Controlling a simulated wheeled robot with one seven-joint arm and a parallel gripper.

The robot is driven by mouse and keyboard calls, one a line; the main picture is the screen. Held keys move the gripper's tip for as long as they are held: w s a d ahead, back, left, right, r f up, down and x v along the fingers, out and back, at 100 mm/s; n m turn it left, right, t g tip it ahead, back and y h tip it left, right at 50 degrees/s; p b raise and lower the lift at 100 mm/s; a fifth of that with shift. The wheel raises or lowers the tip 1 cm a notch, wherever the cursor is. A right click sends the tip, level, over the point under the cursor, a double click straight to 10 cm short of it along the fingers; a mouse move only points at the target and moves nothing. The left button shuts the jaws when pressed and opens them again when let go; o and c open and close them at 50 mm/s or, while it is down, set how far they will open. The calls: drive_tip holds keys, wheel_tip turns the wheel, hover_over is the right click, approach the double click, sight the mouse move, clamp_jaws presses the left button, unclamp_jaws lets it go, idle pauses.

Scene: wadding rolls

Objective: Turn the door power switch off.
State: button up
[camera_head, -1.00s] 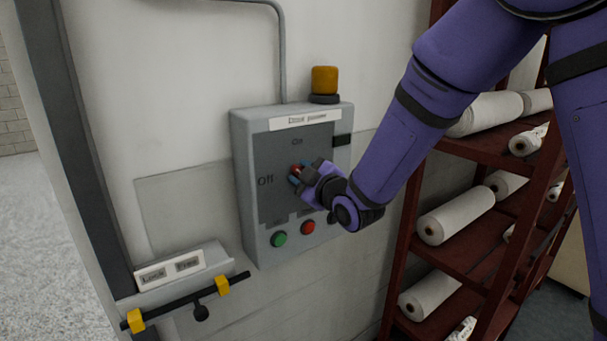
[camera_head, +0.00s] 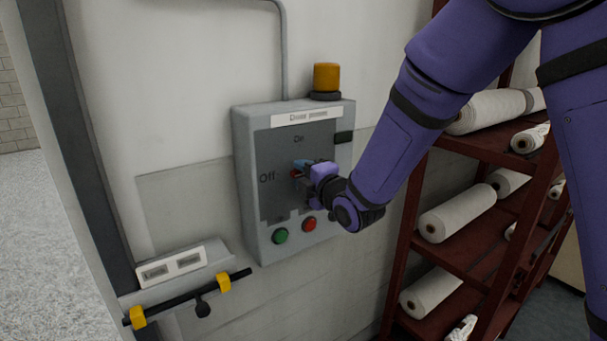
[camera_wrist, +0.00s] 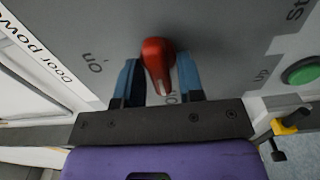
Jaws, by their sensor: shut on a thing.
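The grey door power switch box (camera_head: 245,205) is on the wall, with "On" marked above and "Off" to the left on its darker plate. My gripper (camera_head: 299,172) is at the plate's middle, with its blue fingers around the red switch handle (camera_head: 296,174). In the wrist view, the red handle (camera_wrist: 155,62) lies between the two blue fingers of my gripper (camera_wrist: 157,78). Its narrow end points down the picture, towards partly hidden lettering between the fingers. My gripper hides much of the handle in the head view.
A green button (camera_head: 280,236) and a red button (camera_head: 309,224) are low on the box. An orange lamp (camera_head: 326,77) stands on top. A black bar with yellow clamps (camera_head: 223,283) is at lower left. A red-brown rack (camera_head: 470,250) with white rolls stands close right of my arm.

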drive_tip(key=shift+f, duration=0.1)
idle(0.3)
drive_tip(key=o, duration=0.6)
drive_tip(key=v, duration=1.1)
drive_tip(key=shift+w, duration=0.1)
